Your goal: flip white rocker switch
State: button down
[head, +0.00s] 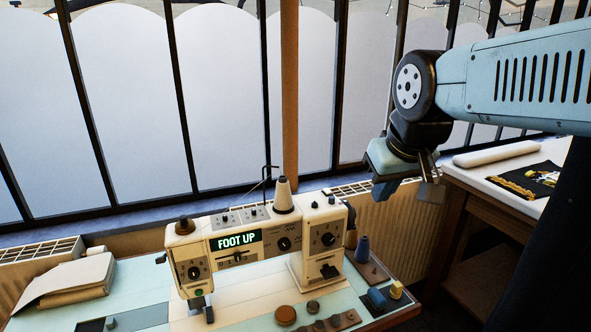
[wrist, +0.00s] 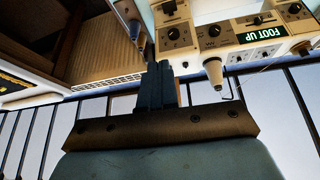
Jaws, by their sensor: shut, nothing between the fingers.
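A cream sewing machine (head: 305,235) stands on the table in the head view, with dials, small controls and a lit display (head: 236,241) reading FOOT UP. It also shows upside down at the top of the wrist view (wrist: 226,42). I cannot make out for sure which small control is the white rocker switch. A dark lever (head: 328,271) sits low on the machine's right column. My gripper (head: 384,190) hangs above and right of the machine, apart from it, pointing down. Its fingers (wrist: 157,85) are together and empty in the wrist view.
A thread cone (head: 283,196) and a thin wire guide rise from the machine's top. A blue spool (head: 363,250) and small blocks stand at its right. Folded cloth (head: 68,280) lies at left. A second table (head: 470,190) stands at right. Radiators and window are behind.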

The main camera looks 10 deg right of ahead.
jog(key=w+r+n+g, duration=0.35)
jog(key=w+n, duration=0.55)
jog(key=w, duration=0.3)
jog(key=n+g, duration=0.2)
jog(key=n, duration=0.8)
send_over(330, 192)
notch_tip(330, 192, down, 2)
jog(key=shift+s+f, duration=0.1)
notch_tip(330, 192, down, 14)
dwell(0.5)
jog(key=shift+w+a+r, duration=0.15)
jog(key=shift+w+r, duration=0.1)
jog(key=shift+w, duration=0.45)
